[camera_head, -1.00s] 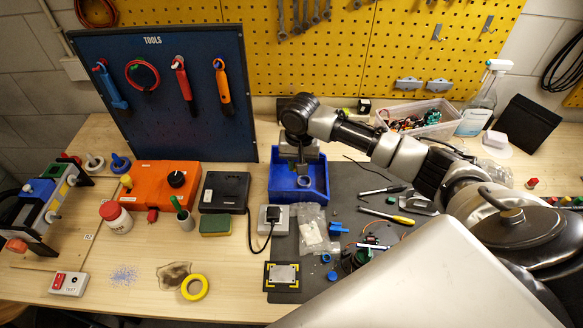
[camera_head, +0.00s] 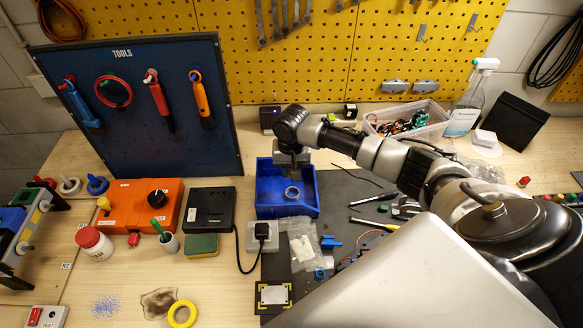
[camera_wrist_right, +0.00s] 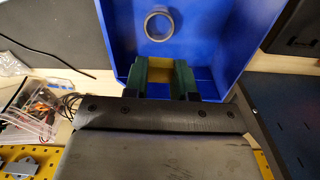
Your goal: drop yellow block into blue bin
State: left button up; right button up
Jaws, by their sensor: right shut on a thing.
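The blue bin (camera_head: 287,212) stands on the bench in the middle of the head view, and it fills the top of the right wrist view (camera_wrist_right: 225,35). My right gripper (camera_head: 292,172) hangs over the back part of the bin, pointing down. In the right wrist view its green-padded fingers (camera_wrist_right: 166,77) are shut on the yellow block (camera_wrist_right: 161,77), of which only a part shows between them. In the head view the block is hidden by the gripper. My left gripper is not in view.
A grey ring (camera_head: 292,192) lies inside the bin. A black box (camera_head: 208,208) stands to the bin's left and a grey adapter (camera_head: 262,236) in front. The blue tool board (camera_head: 140,110) rises behind left. A clear parts box (camera_head: 408,118) is at the back right.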

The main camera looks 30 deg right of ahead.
jog(key=o, duration=1)
notch_tip(320, 180, up, 11)
jog(key=shift+f+b, duration=0.1)
jog(key=shift+b, duration=1.1)
jog(key=shift+f, duration=0.1)
